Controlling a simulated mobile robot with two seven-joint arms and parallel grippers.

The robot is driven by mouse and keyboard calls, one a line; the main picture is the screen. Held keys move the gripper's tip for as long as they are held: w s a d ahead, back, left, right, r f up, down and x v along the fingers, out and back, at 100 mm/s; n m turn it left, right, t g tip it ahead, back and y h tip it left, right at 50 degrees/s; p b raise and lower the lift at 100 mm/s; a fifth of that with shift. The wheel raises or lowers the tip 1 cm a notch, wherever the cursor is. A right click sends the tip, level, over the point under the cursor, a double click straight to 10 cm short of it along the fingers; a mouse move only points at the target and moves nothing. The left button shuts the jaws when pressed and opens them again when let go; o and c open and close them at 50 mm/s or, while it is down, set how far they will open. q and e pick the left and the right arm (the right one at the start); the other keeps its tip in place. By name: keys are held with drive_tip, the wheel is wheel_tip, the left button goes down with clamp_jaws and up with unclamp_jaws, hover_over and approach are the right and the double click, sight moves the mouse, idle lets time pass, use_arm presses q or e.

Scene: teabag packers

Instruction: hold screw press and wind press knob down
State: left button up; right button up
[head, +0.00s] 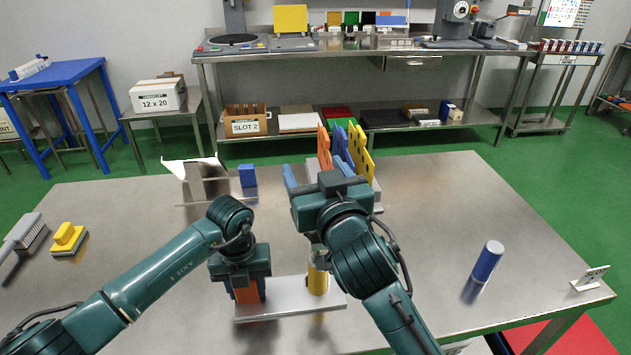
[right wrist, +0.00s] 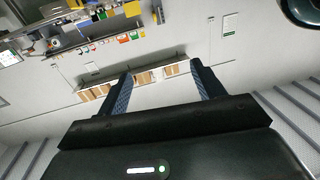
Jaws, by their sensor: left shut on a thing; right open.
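The screw press shows in the head view as a pale metal base plate (head: 285,312) near the front middle of the table. An orange block (head: 247,292) stands at its left end and a yellow cylinder (head: 317,280) toward its right end. My left gripper (head: 248,283) points down and is shut on the orange block. My right gripper (head: 316,172) is open and empty, beyond and above the press, pointing away from it. Its spread fingers also show in the right wrist view (right wrist: 164,88), with nothing between them. My right arm covers part of the press's right side; I cannot make out the knob clearly.
A rack of orange, blue and yellow plates (head: 362,160) stands just beyond my right gripper. A blue and white cylinder (head: 488,261) stands at right. A yellow-handled brush (head: 68,237) lies at left. A metal stand (head: 196,186) and blue block (head: 247,175) are at back left.

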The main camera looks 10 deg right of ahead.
drive_tip(key=shift+a, duration=0.1)
drive_tip(key=shift+w+a+n+y, duration=0.1)
drive_tip(key=shift+a+n+y, duration=0.15)
drive_tip(key=shift+n+y, duration=0.15)
drive_tip(key=s+f+n+g+y, duration=0.1)
drive_tip(key=f+n+g+y, duration=0.1)
drive_tip(key=n+y, duration=0.1)
drive_tip(key=d+f+n+g+y, duration=0.1)
drive_tip(key=f+n+g+y, duration=0.2)
drive_tip(key=n+y, duration=0.1)
drive_tip(key=s+f+n+g+y, duration=0.1)
drive_tip(key=f+n+g+y, duration=0.1)
drive_tip(key=y, duration=0.3)
drive_tip(key=shift+s+d+f+n, duration=0.4)
drive_tip(key=shift+f+n, duration=0.15)
drive_tip(key=shift+n, duration=0.25)
drive_tip(key=s+d+f+g+y, duration=0.1)
drive_tip(key=s+d+f+g, duration=0.2)
drive_tip(key=d, duration=0.5)
drive_tip(key=shift+g, duration=0.7)
drive_tip(key=x, duration=0.7)
drive_tip(key=r+x, duration=0.1)
drive_tip(key=x, duration=0.3)
drive_tip(key=shift+w+a, duration=0.1)
drive_tip(key=shift+w, duration=0.15)
drive_tip(key=shift+c, duration=0.5)
drive_tip(key=shift+f, duration=0.1)
drive_tip(key=c, duration=0.9)
